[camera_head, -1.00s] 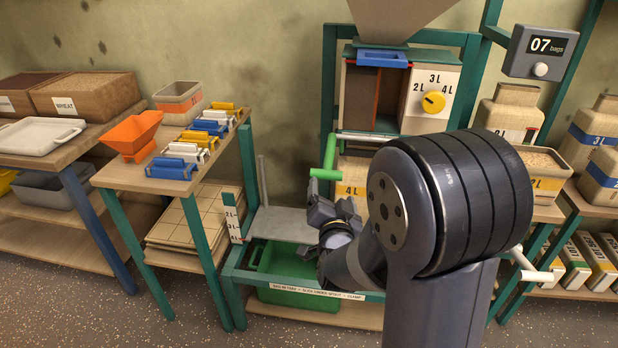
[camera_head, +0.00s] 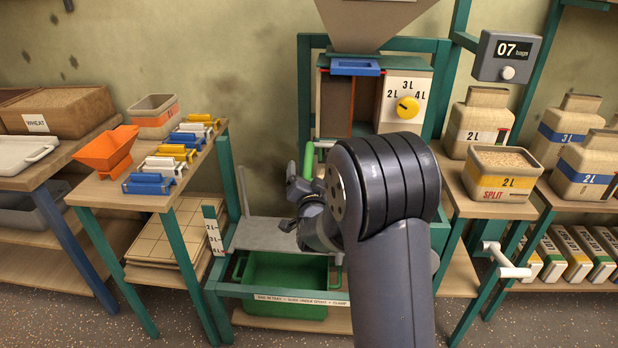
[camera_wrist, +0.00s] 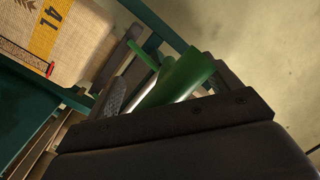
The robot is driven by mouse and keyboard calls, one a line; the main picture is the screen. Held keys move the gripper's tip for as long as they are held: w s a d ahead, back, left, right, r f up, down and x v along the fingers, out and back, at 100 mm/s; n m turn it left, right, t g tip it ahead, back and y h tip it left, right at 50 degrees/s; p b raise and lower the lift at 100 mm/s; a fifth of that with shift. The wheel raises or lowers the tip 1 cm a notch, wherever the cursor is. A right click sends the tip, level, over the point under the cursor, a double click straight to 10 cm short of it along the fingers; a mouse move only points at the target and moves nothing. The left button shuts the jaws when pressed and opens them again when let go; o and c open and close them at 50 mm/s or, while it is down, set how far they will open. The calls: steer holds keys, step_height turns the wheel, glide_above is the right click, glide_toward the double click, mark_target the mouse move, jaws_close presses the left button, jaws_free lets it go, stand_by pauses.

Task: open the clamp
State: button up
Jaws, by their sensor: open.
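The clamp's green handle (camera_head: 309,160) stands upright at the front left of the bagging machine, partly hidden behind my arm in the head view. In the wrist view the green handle (camera_wrist: 178,82) runs toward the camera, with a pale metal part along it. My gripper (camera_head: 298,197) is open beside the handle; it also shows in the wrist view (camera_wrist: 170,88), where the handle appears between the two fingers. I cannot tell whether either finger touches it. A sack marked 4L (camera_wrist: 65,35) hangs close by in the wrist view; my arm hides it in the head view.
A dial (camera_head: 407,107) and a blue-topped chute (camera_head: 357,68) are above. A green bin (camera_head: 285,280) sits below the grey shelf (camera_head: 270,236). A side table (camera_head: 125,193) with an orange funnel and coloured clips stands left. Filled sacks stand right.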

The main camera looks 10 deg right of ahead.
steer(key=c, duration=1.2)
steer(key=shift+c, duration=0.2)
